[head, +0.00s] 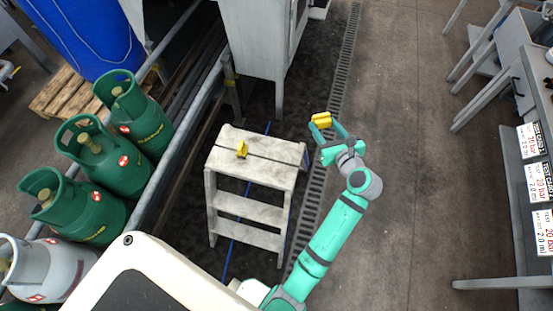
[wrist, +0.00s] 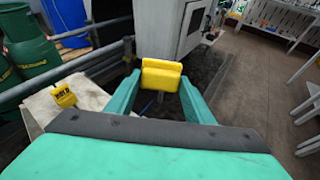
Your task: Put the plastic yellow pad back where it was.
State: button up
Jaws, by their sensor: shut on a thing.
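The yellow pad (head: 321,120) is held at the end of my gripper (head: 326,129), up in the air to the right of the grey step stool (head: 258,144). In the wrist view the pad (wrist: 161,75) sits between the two green fingers of my gripper (wrist: 160,88), which are shut on it. A second small yellow item (head: 242,149) stands on the stool's top step. It also shows at the left in the wrist view (wrist: 64,95), with dark marks on it. The pad's underside is hidden.
Several green gas cylinders (head: 144,135) and a grey one (head: 38,266) stand behind a metal rail at the left. A grey cabinet (head: 260,40) stands behind the stool. Work tables line the right side. The floor (head: 415,170) between is clear.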

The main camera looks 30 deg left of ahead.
jog(key=s+a+r+n+g+h, duration=0.2)
jog(key=s+a+n+g+h, duration=0.1)
jog(key=s+a+n+g, duration=0.45)
jog(key=s+a+r+n+g+h, duration=0.25)
jog(key=s+a+n+g, duration=0.25)
jog(key=a+n+g, duration=0.45)
jog(key=s+d+f+n+t+h, duration=0.1)
jog(key=s+f+n+t+h, duration=0.35)
jog(key=s+n, duration=0.35)
jog(key=d+f+n+t, duration=0.3)
jog(key=d+f+n, duration=0.15)
jog(key=d, duration=0.55)
send_over(277, 159)
jog(key=shift+h, duration=0.4)
jog(key=f, duration=0.8)
jog(key=shift+s+d+f, duration=0.1)
jog(key=shift+s+d, duration=0.05)
jog(key=shift+s, duration=0.2)
jog(key=shift+w+a+f, duration=0.2)
jog(key=shift+w+f, duration=0.15)
jog(key=shift+f, duration=1.7)
